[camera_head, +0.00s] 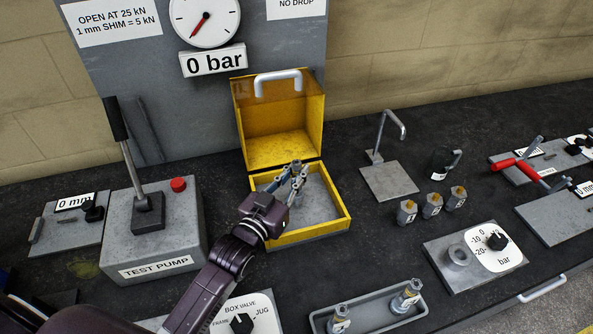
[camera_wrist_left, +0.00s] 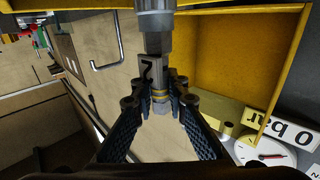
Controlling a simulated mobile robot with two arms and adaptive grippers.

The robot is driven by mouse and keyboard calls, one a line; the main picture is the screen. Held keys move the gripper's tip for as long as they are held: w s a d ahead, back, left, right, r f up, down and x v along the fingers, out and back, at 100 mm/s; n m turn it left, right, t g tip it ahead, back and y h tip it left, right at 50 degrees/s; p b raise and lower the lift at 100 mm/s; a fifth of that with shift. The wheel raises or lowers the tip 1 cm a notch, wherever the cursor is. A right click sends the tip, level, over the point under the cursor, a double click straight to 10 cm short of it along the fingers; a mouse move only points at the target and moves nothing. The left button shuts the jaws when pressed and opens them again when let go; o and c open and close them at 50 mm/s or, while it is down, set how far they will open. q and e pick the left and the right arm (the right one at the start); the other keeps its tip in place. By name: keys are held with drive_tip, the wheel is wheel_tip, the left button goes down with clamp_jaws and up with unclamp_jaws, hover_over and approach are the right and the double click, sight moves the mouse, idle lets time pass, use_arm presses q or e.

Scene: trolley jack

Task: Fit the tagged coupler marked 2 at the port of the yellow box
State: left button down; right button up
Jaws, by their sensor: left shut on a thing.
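The yellow box (camera_head: 318,226) stands open on the bench, its lid raised at the back. My left gripper (camera_head: 293,180) reaches into it from the front. My right gripper is not in view.
Three tagged couplers (camera_head: 432,206) stand right of the box, and two (camera_head: 406,297) stand in a grey tray (camera_head: 372,314). The test pump (camera_head: 160,230) is at left, a hook stand (camera_head: 390,182) at right. The gauge (camera_head: 205,18) reads 0 bar.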

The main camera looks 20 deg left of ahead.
use_arm(q)
drive_tip(key=c, duration=1.8)
unclamp_jaws()
drive_tip(key=shift+f, duration=0.1)
drive_tip(key=shift+s+f, duration=0.1)
drive_tip(key=s, duration=0.4)
drive_tip(key=s+a, duration=0.1)
drive_tip(key=s, duration=0.2)
drive_tip(key=s+a, duration=0.1)
drive_tip(key=s, duration=0.3)
drive_tip(key=shift+s+a+r, duration=0.15)
drive_tip(key=shift+s+r, duration=0.1)
drive_tip(key=shift+s, duration=0.1)
drive_tip(key=shift+f, duration=0.1)
